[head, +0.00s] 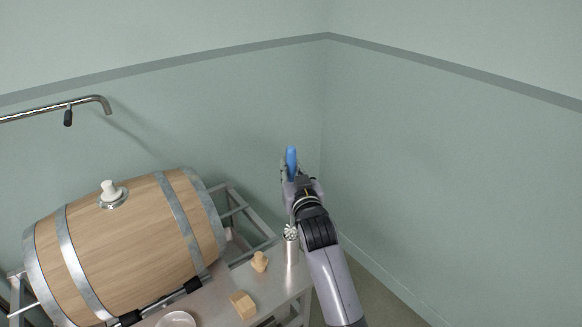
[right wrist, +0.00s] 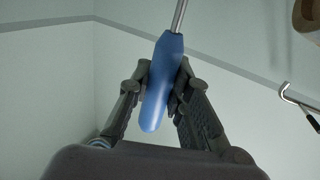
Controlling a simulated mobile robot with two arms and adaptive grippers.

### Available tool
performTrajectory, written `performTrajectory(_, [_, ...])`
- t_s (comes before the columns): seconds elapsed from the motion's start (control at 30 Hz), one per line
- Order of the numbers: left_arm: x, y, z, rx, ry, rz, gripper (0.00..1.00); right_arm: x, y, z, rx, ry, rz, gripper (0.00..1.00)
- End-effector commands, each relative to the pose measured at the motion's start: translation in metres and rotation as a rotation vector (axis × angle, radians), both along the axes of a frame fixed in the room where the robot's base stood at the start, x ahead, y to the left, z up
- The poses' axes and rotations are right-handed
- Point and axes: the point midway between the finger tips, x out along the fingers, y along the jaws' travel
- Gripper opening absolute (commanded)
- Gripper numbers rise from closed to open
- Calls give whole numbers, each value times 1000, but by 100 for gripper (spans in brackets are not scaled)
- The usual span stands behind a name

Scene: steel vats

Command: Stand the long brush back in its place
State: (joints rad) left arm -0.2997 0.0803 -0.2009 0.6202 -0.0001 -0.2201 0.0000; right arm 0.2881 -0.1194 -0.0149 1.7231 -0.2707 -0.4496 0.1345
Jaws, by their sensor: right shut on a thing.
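The long brush shows as a blue handle (head: 291,158) sticking up from my right gripper (head: 290,174) in the head view. In the right wrist view the blue handle (right wrist: 161,85) sits between the fingers of my right gripper (right wrist: 163,88), and a thin metal rod runs from it up out of the picture. The handle is tilted there. My right gripper is shut on the handle, held up in front of the wall corner. My left gripper is not in view.
A wooden barrel (head: 130,245) with a white bung (head: 110,189) lies on a steel frame at left. A slim steel cylinder (head: 291,252) stands on the steel table (head: 210,300), near a wooden bung (head: 259,262), a wooden block (head: 243,305) and a white dish (head: 176,319). A pipe (head: 85,101) juts out above.

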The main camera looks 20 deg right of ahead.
Motion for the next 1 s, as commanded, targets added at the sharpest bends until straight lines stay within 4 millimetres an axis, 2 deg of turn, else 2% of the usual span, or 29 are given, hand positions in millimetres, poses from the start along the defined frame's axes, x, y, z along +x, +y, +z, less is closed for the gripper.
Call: performTrajectory(1.0, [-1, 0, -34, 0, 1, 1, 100, 0, 0, -53, 0, 0, 0, 0])
